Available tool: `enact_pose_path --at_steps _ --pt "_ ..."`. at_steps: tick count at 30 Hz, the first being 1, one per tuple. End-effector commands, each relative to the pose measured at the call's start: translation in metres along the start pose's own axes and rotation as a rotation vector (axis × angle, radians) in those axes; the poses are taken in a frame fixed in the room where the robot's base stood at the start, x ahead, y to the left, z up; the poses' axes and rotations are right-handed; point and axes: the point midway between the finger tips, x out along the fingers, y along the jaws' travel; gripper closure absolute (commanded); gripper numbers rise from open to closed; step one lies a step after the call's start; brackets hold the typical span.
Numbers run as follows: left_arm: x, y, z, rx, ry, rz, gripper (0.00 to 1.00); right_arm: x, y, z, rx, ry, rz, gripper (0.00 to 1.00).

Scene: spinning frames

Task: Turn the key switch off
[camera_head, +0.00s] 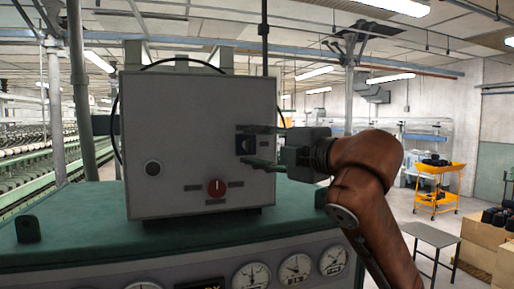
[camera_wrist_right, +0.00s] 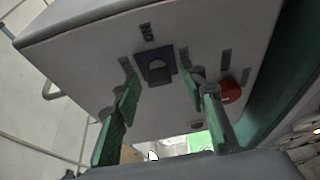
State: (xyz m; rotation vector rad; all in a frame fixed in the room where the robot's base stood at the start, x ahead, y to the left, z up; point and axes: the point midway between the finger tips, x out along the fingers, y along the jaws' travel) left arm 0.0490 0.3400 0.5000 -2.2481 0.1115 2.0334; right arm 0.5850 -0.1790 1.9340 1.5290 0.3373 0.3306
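The key switch (camera_head: 246,145) is a dark blue square plate with a key on the right part of the grey control box's front (camera_head: 190,110). In the right wrist view the key switch (camera_wrist_right: 157,66) shows a grey rounded key at its middle. My right gripper (camera_head: 259,147) comes in from the right and is open, with one finger above and one below the switch in the head view. In the wrist view its fingers lie to either side of the switch. I cannot tell whether they touch the key. My left gripper is not in view.
A red knob (camera_head: 216,188) sits low on the box front, close to the lower finger. A round dark button (camera_head: 153,168) is at the left. The box stands on a green machine top (camera_head: 90,240) with gauges below. A yellow cart (camera_head: 437,188) stands far right.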

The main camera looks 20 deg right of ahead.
Motion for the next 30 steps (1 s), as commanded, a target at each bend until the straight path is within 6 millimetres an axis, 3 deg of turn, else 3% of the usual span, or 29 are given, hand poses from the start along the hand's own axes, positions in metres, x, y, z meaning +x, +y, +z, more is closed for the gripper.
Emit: enact_pose_path --at_steps 11,24,30 --pt "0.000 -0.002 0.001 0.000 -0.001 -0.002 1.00 -0.011 0.001 0.000 0.001 0.000 0.003 0.61" --pt "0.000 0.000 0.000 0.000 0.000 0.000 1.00 -0.097 0.001 0.001 0.000 -0.002 0.003 0.61" --pt "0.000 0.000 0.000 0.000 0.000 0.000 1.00 -0.117 0.000 0.001 0.000 0.000 0.002 0.61"
